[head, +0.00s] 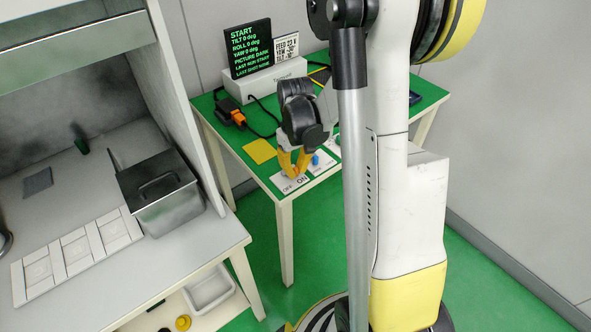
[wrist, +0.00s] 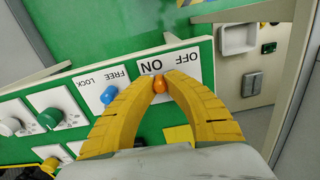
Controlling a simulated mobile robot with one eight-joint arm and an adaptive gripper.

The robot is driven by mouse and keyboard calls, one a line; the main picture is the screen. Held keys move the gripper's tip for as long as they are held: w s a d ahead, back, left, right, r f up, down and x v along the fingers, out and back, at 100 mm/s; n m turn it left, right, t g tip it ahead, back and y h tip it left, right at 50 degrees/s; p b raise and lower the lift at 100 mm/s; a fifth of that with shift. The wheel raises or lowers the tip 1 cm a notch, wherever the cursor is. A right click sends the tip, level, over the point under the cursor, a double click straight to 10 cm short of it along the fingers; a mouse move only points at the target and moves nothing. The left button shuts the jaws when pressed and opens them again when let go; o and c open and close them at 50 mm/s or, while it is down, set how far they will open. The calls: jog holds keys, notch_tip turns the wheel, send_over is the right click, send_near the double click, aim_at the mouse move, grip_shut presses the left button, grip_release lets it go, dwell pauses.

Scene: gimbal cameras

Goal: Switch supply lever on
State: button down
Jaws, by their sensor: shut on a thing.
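The supply lever has an orange tip (wrist: 160,84) on a white plate marked ON and OFF (wrist: 170,63). The same plate (head: 290,184) is at the near corner of the green-topped table in the head view. My gripper (wrist: 159,79) has its yellow fingers closed around the orange tip, one on each side. The tip stands below the gap between the two words in the wrist view, slightly nearer ON. In the head view my gripper (head: 291,172) reaches down at the plate and hides the lever.
A screen (head: 249,49) reads START, tilt, roll and yaw 0 deg, PICTURE DARK. A yellow square (head: 260,150) and an orange-black device (head: 231,111) lie on the table.

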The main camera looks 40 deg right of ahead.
aim_at(295, 168)
jog(key=c, duration=1.4)
grip_release()
jog(key=shift+w, duration=0.1)
jog(key=shift+r, duration=0.1)
notch_tip(295, 168, up, 12)
jog(key=shift+f, duration=0.1)
jog(key=s+a+r+t, duration=0.2)
jog(key=s+a, duration=0.1)
jog(key=a, duration=0.2)
jog(key=s+a+r+t, duration=0.2)
jog(key=s+a, duration=0.2)
jog(key=a, duration=0.2)
jog(key=s+a+r+t, duration=0.2)
jog(key=s+a+t, duration=0.1)
jog(key=a, duration=0.3)
jog(key=shift+s, duration=0.55)
